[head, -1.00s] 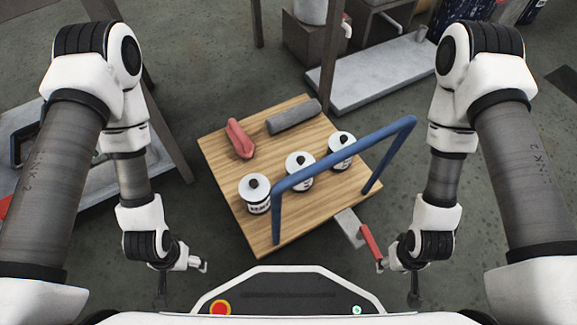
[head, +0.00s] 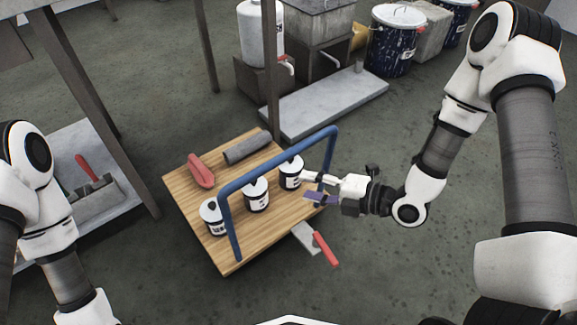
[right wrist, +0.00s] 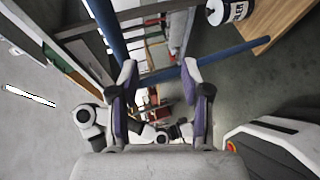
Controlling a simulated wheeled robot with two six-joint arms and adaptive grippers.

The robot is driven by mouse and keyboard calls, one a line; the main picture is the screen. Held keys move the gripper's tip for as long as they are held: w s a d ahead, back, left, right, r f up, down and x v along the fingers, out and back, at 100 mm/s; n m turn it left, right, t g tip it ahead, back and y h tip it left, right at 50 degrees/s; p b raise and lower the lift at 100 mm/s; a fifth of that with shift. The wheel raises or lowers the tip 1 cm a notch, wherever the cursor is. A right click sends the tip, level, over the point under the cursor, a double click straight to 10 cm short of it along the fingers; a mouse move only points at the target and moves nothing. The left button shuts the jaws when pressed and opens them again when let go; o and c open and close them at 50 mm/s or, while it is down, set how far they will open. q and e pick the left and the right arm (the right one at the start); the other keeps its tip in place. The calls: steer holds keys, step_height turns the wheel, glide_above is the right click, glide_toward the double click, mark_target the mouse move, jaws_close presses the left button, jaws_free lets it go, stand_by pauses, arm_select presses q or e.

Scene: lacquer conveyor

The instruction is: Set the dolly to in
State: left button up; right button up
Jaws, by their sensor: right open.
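The dolly is a wooden board (head: 268,218) with a blue tubular handle (head: 270,166) standing over its near side. The handle also shows in the right wrist view (right wrist: 225,55), where a blue bar runs across just beyond my fingertips. My right gripper (head: 308,186) is open beside the right-hand end of the handle. In the right wrist view its two purple-padded fingers (right wrist: 160,75) are spread and appear empty. I cannot tell whether they touch the bar. My left arm shows at the lower left, but its gripper is out of the picture.
Several white cans (head: 256,196), a red tool (head: 201,171) and a grey roll (head: 248,147) are on the board. A red-handled scraper (head: 326,249) is at its right edge. A grey slab (head: 320,105) lies behind. A table leg (head: 272,85) stands close behind. Floor at right is open.

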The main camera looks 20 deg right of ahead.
mark_target(293, 155)
steer(key=shift+t, duration=0.8)
steer(key=w+r, duration=0.1)
steer(key=w+d+r, duration=0.1)
steer(key=r, duration=0.1)
steer(key=w+r, duration=0.1)
steer(key=shift+d+r, duration=0.3)
steer(key=shift+d, duration=0.1)
steer(key=shift+w+a+f, duration=0.15)
steer(key=shift+a, duration=0.15)
steer(key=b+x, duration=0.3)
steer(key=x, duration=0.3)
steer(key=shift+a, duration=0.1)
steer(key=shift+w+a, duration=0.1)
steer(key=shift+w, duration=0.1)
arm_select(q)
step_height(293, 155, down, 2)
steer(key=shift+s+f, duration=0.15)
steer(key=shift+f, duration=0.05)
arm_select(e)
jaws_close()
